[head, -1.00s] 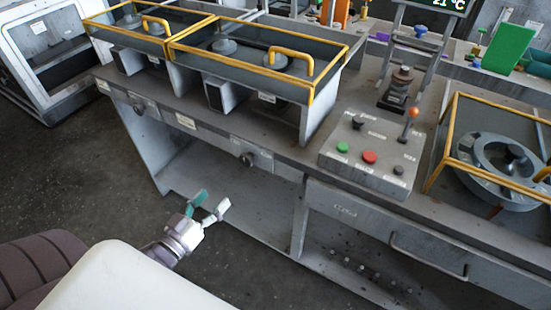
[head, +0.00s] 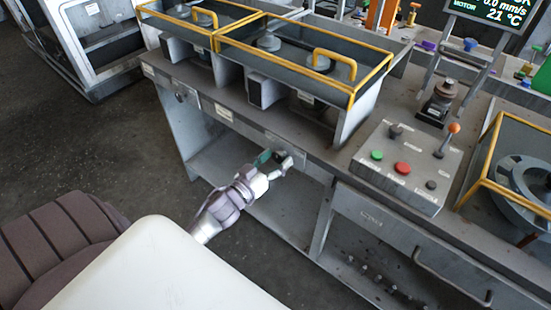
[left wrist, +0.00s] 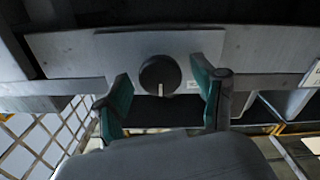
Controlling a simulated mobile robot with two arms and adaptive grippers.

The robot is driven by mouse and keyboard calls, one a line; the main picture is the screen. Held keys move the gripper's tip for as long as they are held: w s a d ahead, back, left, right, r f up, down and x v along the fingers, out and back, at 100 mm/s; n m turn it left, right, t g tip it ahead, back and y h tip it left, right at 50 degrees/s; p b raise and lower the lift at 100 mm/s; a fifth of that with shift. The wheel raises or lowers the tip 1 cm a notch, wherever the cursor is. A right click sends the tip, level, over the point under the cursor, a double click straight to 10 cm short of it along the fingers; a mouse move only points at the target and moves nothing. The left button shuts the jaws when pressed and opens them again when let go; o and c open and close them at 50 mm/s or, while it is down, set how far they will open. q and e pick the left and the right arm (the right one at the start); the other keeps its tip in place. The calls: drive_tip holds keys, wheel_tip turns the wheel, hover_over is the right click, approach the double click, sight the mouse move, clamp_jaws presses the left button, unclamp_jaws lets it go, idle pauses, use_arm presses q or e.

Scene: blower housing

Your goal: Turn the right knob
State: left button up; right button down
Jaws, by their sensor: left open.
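The right knob (left wrist: 158,73) is a round dark knob on the bench's front panel (left wrist: 70,55). Its light pointer mark points down in the left wrist view. My left gripper (head: 274,161) is open in front of the panel. Its two green-padded fingers stand to either side of the knob in the left wrist view, with a gap on each side. In the head view the gripper hides most or all of this knob. The left knob (head: 180,97) sits farther left on the same front. My right gripper is not in view.
Above the panel stand yellow-framed guards (head: 290,62) on the bench top. A control box (head: 408,168) with green and red buttons and an orange-topped lever stands to the right. A drawer handle (head: 450,277) sticks out at lower right.

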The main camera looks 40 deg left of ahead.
use_arm(q)
drive_tip(key=shift+c, duration=0.2)
drive_tip(key=c, duration=1.1)
drive_tip(key=shift+m, duration=0.3)
drive_tip(key=m+p, duration=0.1)
drive_tip(key=m, duration=1)
drive_tip(key=shift+m, duration=0.3)
drive_tip(key=o, duration=1.1)
